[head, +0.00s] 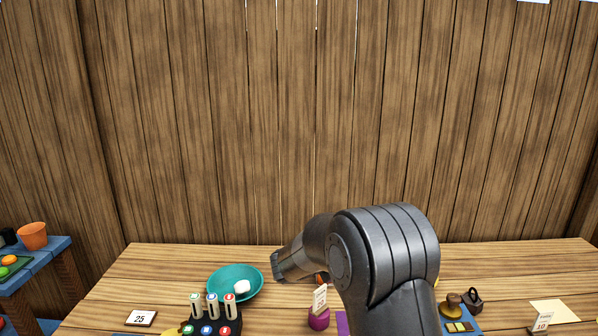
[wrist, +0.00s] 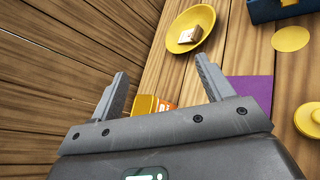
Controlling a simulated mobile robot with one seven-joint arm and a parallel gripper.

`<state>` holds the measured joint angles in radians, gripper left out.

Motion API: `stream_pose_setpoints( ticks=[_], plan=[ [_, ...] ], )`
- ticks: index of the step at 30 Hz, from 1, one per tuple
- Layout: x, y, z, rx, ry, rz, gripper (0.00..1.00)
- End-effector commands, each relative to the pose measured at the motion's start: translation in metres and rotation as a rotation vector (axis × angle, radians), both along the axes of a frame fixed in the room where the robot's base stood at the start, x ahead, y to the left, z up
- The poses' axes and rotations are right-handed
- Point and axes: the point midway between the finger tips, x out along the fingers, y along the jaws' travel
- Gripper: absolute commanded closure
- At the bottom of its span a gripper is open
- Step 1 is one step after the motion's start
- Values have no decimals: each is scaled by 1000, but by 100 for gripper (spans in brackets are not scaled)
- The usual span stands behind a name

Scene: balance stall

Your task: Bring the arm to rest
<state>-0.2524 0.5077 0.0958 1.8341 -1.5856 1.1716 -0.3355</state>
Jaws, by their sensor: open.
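My arm (head: 385,255) rises in the middle of the head view and bends over the table to the left. Its body hides part of the table, and the gripper fingers cannot be made out there. In the wrist view my gripper (wrist: 161,66) is open, with its two fingers wide apart and nothing held between them. An orange-yellow object (wrist: 145,104) with lettering shows behind the gripper's body, partly hidden by it. A yellow dish (wrist: 208,20) with a small pale block (wrist: 189,35) in it lies beyond the right finger.
On the wooden table (head: 165,262) are a teal bowl (head: 221,285) with a white lump, a black rack (head: 226,328) with tubes, a "25" card (head: 140,318), a purple tag holder (head: 319,320) and a weight (head: 472,299). A plank wall (head: 230,120) stands behind.

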Motion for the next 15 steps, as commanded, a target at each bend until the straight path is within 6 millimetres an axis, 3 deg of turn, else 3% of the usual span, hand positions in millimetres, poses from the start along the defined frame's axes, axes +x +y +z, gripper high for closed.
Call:
stream_pose_setpoints(
  ticks=[1,6,15],
  plan=[
    [-16,-13,15,54,-20,-47,27],
    [-70,-44,44,242,-75,-205,27],
    [-172,-74,75,592,-198,-468,27]
  ],
)
